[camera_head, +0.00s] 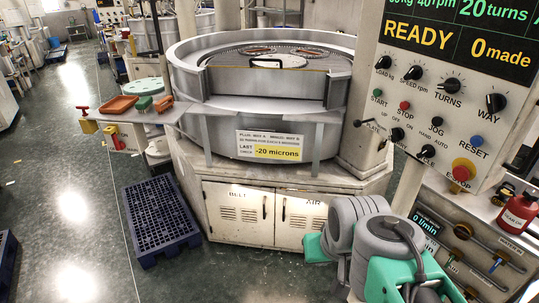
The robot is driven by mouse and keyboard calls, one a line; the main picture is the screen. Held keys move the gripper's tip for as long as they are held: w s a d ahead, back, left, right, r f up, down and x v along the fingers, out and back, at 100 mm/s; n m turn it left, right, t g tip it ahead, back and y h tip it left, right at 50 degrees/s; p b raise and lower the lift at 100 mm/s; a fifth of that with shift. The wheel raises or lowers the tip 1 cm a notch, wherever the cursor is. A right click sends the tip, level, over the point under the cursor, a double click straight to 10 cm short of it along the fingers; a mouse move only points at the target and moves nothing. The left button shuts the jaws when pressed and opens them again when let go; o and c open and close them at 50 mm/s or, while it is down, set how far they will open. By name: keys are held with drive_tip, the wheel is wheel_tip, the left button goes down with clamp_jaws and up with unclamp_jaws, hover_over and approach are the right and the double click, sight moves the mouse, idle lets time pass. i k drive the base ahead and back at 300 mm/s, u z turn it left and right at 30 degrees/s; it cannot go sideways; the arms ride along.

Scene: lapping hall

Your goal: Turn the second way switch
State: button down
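The control panel (440,85) hangs at the upper right. A black knob labelled WAY (492,103) is at the panel's right side, with its pointer tilted toward the upper right. Its marks are too small to read. I see only one knob with that label. Grey and green links of my own arm show at the bottom, below the panel and well apart from the knob. I cannot make out my gripper's fingers in this view.
A red ESTOP button (463,169), blue RESET button (476,141) and TURNS knob (450,85) are near the WAY knob. The screen (455,35) reads READY. A round lapping machine (262,115) stands left of the panel. A blue pallet (158,218) lies on the floor.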

sight(495, 103)
drive_tip(key=z, duration=0.2)
drive_tip(key=i, duration=0.35)
drive_tip(key=u, duration=0.3)
